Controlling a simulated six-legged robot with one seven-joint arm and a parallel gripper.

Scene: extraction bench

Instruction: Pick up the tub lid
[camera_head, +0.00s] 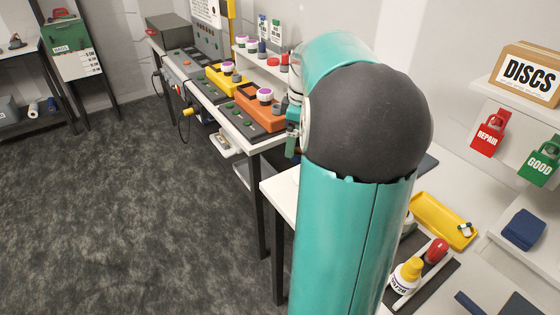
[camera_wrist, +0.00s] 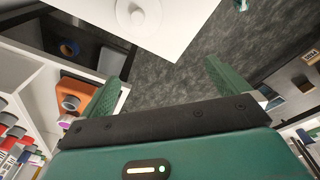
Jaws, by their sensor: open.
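A round white lid with a raised knob (camera_wrist: 138,14), which looks like the tub lid, lies on a white bench top (camera_wrist: 185,35) at the top of the wrist view, partly cut off by the picture edge. My gripper (camera_wrist: 163,70) is open, with its two green fingers spread wide and nothing between them. The lid appears beyond the fingertips and apart from them, up and to the left of the gap.
A yellow tray (camera_head: 440,220) and a yellow-capped bottle (camera_head: 406,275) are right of my arm. The carpet (camera_head: 120,210) at left is clear.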

